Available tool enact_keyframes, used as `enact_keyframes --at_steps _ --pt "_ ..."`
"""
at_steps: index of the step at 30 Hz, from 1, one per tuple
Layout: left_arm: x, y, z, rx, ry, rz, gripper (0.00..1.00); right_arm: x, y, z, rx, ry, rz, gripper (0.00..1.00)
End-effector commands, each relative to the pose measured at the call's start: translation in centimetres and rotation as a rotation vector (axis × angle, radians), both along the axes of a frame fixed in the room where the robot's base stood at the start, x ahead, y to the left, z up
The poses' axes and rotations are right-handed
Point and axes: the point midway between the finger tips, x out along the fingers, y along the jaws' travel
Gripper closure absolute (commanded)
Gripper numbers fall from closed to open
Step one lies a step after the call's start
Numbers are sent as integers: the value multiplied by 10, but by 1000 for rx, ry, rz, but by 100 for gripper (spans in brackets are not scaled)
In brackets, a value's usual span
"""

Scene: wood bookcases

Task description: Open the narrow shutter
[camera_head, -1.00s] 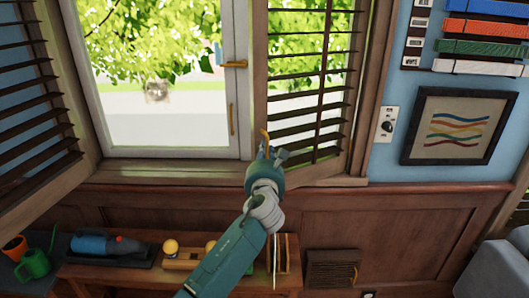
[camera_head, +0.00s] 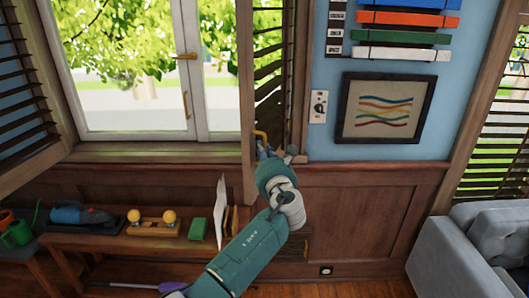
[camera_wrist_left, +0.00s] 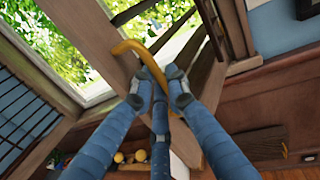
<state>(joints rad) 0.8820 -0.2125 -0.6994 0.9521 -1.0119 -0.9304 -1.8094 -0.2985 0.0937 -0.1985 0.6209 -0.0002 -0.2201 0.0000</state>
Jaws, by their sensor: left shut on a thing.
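The narrow shutter (camera_head: 246,75) is a brown wooden louvred panel at the right side of the window. It stands swung out from the window and shows nearly edge-on in the head view. Its yellow handle (camera_head: 260,134) is near the lower end of its free edge; the handle also shows in the left wrist view (camera_wrist_left: 128,46). My left gripper (camera_head: 274,152) is shut on the handle, with both fingers (camera_wrist_left: 161,88) around its lower part in the left wrist view. The gripper hides part of the shutter's bottom. My right gripper is not in view.
Another louvred shutter (camera_head: 22,100) stands open at the left. A low bench (camera_head: 100,244) below the window holds a green watering can (camera_head: 18,234) and other items. A framed picture (camera_head: 384,107) hangs at the right. A grey sofa (camera_head: 470,250) stands at the lower right.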

Motion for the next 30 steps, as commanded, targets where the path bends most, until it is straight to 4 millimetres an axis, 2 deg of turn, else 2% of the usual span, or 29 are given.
enact_keyframes --at_steps 10,17,18,20,30 --pt "1 -2 0 1 0 -3 100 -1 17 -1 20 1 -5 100" --pt "1 -2 0 1 0 -3 100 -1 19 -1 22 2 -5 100" --pt "1 -2 0 1 0 -3 80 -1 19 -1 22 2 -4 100" --pt "1 -2 0 1 0 -3 72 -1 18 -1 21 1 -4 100" --pt "-1 -3 0 -1 1 -4 72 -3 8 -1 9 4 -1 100"
